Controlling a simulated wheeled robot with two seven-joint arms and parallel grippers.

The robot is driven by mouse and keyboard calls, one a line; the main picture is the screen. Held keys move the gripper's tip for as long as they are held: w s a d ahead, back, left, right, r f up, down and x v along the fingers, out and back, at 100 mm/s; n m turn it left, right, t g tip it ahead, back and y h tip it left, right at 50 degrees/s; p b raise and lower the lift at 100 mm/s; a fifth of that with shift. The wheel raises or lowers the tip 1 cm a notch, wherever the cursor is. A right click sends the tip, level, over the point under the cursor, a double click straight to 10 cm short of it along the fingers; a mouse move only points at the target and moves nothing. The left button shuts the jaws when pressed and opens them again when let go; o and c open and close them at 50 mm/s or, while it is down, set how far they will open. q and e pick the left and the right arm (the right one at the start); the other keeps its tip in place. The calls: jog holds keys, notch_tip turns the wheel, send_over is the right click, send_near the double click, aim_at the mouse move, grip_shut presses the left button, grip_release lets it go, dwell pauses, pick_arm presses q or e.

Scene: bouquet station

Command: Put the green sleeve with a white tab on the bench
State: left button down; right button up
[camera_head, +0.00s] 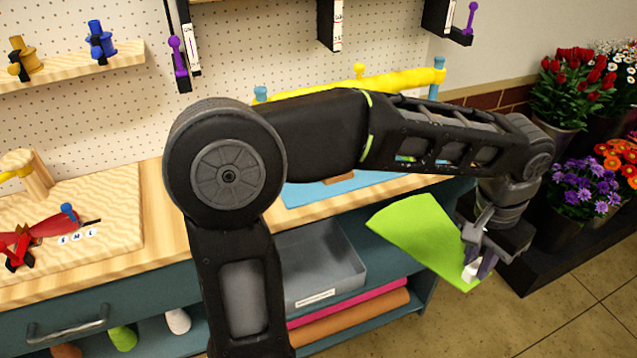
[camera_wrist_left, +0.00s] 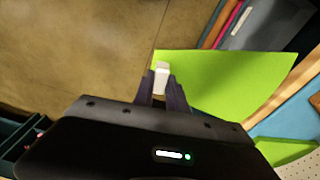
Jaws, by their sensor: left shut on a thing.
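The green sleeve (camera_head: 420,232) hangs in the air in front of the bench (camera_head: 160,225), at its right end, with its wide part toward the bench. Its white tab (camera_head: 469,272) is at the narrow corner. My left gripper (camera_head: 477,262) is shut on the sleeve at this tab. In the left wrist view the tab (camera_wrist_left: 162,72) sits between the fingers (camera_wrist_left: 161,88), and the sleeve (camera_wrist_left: 230,82) spreads to the right. My right gripper is not in view.
A blue mat (camera_head: 315,192) lies on the bench top, partly hidden by my left arm. A grey bin (camera_head: 318,262) and rolled pink and brown material (camera_head: 365,308) sit on the shelf below. Flower buckets (camera_head: 555,140) stand at the right. A wooden board (camera_head: 100,205) holds red items.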

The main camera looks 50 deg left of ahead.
pick_arm(q)
jog(key=w+a+f+n, duration=0.1)
jog(key=w+a+f, duration=0.3)
jog(key=w+f, duration=0.4)
notch_tip(320, 180, down, 4)
jog(key=shift+w+a+r+n+y, duration=0.2)
jog(key=shift+w+n+y, duration=0.1)
jog(key=shift+n, duration=0.1)
